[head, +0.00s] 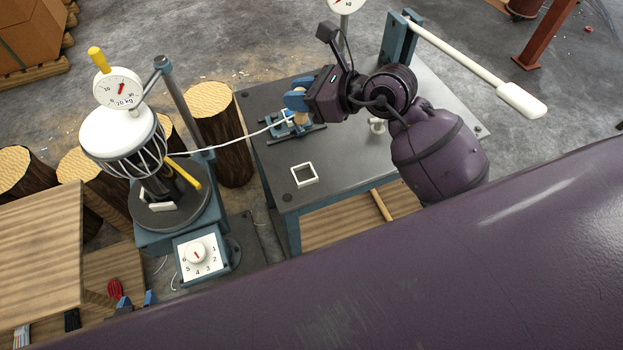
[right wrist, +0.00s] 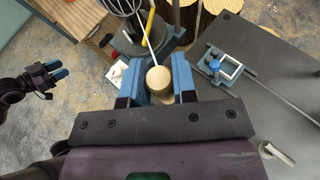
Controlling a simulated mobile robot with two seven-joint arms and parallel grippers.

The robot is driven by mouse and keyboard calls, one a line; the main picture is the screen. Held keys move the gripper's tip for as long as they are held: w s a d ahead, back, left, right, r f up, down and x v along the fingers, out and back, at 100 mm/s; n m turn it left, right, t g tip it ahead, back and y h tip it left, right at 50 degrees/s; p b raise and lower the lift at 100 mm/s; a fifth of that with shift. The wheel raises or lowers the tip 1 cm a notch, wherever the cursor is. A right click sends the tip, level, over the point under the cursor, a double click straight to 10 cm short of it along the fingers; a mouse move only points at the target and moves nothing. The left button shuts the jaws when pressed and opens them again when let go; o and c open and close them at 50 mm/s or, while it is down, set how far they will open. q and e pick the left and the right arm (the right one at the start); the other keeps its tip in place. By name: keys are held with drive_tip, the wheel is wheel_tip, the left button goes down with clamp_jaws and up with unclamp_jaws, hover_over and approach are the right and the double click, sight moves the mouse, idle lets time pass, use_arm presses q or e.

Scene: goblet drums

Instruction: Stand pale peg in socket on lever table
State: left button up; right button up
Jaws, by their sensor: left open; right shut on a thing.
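My right gripper (head: 297,103) is shut on the pale peg (right wrist: 158,80), which sits between the blue fingers in the right wrist view. In the head view the peg (head: 301,118) is partly hidden by the gripper, in front of the blue fixture (head: 313,132). The lever table (head: 340,160) has a dark grey top. A white square frame (head: 304,183) lies on it; I cannot tell whether this is the socket. My left gripper (right wrist: 55,75) is open and empty, away from the table; only its fingertips (head: 137,300) show in the head view.
A drum (head: 122,145) on a blue stand with dials is at the left. A white line runs from the stand toward the peg. A long white lever (head: 470,62) reaches over the table's right side. A white fitting (head: 377,126) is on the table. Log stumps (head: 220,135) stand behind.

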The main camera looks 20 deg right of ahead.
drive_tip(key=shift+s+f, duration=0.15)
drive_tip(key=shift+f, duration=0.1)
wheel_tip(320, 180, down, 19)
drive_tip(key=b, duration=0.3)
drive_tip(key=shift+b, duration=0.4)
drive_tip(key=shift+d+f, duration=0.1)
drive_tip(key=shift+f, duration=0.4)
drive_tip(key=o, duration=0.9)
use_arm(q)
drive_tip(key=shift+g, duration=0.3)
drive_tip(key=f, duration=0.2)
drive_tip(key=s+f, duration=0.1)
drive_tip(key=f, duration=0.2)
